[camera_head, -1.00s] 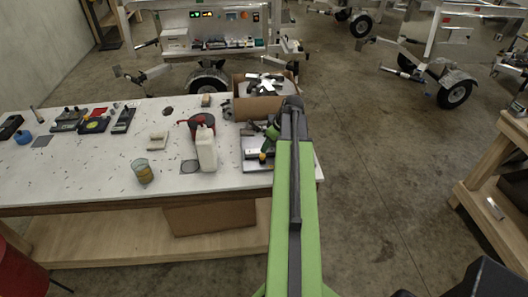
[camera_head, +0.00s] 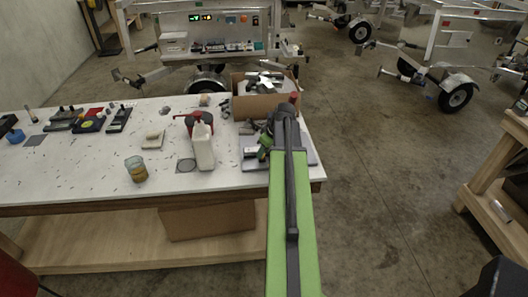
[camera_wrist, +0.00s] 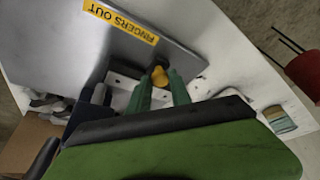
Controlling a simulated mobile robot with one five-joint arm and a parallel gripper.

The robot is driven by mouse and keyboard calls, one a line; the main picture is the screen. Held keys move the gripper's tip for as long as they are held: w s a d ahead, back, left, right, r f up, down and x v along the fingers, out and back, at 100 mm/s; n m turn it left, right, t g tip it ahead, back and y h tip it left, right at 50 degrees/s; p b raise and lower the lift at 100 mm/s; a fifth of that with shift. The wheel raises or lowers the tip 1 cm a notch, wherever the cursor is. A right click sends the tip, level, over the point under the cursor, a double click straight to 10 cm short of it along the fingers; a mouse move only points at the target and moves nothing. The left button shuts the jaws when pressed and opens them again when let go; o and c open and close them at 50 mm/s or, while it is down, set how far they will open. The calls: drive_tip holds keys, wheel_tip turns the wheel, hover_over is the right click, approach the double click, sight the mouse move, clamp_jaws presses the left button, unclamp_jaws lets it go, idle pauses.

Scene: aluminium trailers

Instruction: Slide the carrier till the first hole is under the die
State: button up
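The press stands at the right end of the white table; in the wrist view its grey guard plate (camera_wrist: 165,40) carries a yellow "FINGERS OUT" label (camera_wrist: 122,20). A yellow knob (camera_wrist: 160,77) shows beside a pale strip with dark holes (camera_wrist: 122,82), partly under the plate. My gripper (camera_wrist: 160,82) has its two green fingers apart, one on each side of the knob at their tips. I cannot tell whether they touch it. In the head view my gripper (camera_head: 266,146) is over the press, and my arm covers much of it. The die is not clearly visible.

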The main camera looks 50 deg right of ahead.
clamp_jaws()
idle(1.0)
